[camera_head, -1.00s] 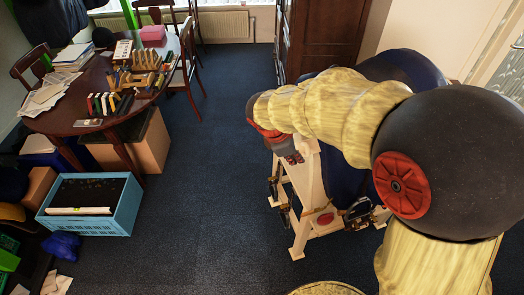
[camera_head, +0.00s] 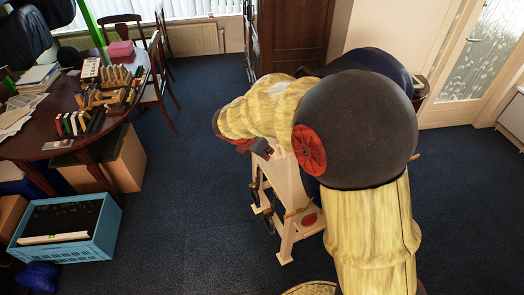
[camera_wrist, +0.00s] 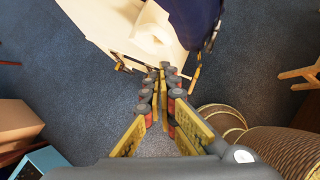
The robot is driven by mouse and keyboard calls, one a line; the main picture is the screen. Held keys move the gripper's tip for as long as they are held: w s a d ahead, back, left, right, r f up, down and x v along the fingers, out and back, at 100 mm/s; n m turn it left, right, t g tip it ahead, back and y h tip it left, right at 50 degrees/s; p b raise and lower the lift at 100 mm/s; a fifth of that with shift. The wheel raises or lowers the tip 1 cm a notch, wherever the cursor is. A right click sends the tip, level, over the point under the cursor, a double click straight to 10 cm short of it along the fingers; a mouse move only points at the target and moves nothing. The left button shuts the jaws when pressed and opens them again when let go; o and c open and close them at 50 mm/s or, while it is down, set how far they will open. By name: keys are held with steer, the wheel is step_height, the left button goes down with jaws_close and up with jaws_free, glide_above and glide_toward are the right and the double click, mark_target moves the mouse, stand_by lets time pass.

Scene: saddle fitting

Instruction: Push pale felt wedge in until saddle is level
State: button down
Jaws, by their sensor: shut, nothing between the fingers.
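The navy saddle (camera_wrist: 193,16) shows at the top of the wrist view. In the head view a dark blue part of it (camera_head: 374,62) shows behind my arm, which hides most of it. A cream stand (camera_wrist: 105,22) bears it. A pale, cream-white piece (camera_wrist: 150,38) lies beside the navy edge on the stand and looks like the felt wedge; its outline blends with the stand. My gripper (camera_wrist: 162,68) is shut and empty, its tips at the stand's near edge, short of the pale piece in the picture. I cannot tell contact or whether the saddle is level.
The stand's splayed legs (camera_head: 289,236) reach the blue carpet. A round table (camera_head: 38,150) with books and papers, a blue crate (camera_head: 90,247) and a cardboard box (camera_head: 122,165) are at left. The carpet between them and the stand is clear.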

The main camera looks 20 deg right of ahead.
mark_target(276, 152)
steer(key=d+f, duration=0.1)
steer(key=w+d+f, duration=0.1)
steer(key=d, duration=0.1)
steer(key=w+d+f, duration=0.1)
steer(key=d+f, duration=0.1)
steer(key=shift+w+f+b, duration=0.1)
steer(key=shift+b, duration=0.3)
